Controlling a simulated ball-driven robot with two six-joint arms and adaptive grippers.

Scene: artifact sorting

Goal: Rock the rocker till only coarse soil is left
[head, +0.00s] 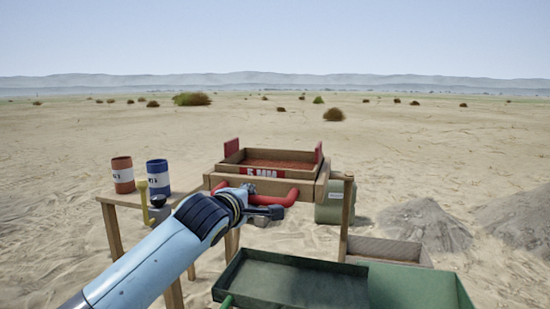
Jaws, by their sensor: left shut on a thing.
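The rocker (313,181) is a wooden frame on posts. It carries a wooden sieve tray (230,160) with red end plates and a red "5 MM" label on its front. Reddish-brown soil (275,163) lies in the tray; I cannot tell how coarse it is. A red handle (290,199) sticks out below the front. My left gripper (268,211) is at this handle and shut on it, in front of the rocker. The arm hides part of the handle. My right gripper is not in view.
An orange can (122,178) and a blue can (157,176) stand on a wooden table (120,198) at the left, near a yellow-handled tool (143,200). A dark green tray (290,283) and a green container (415,288) are in front. Grey soil heaps (425,222) lie right.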

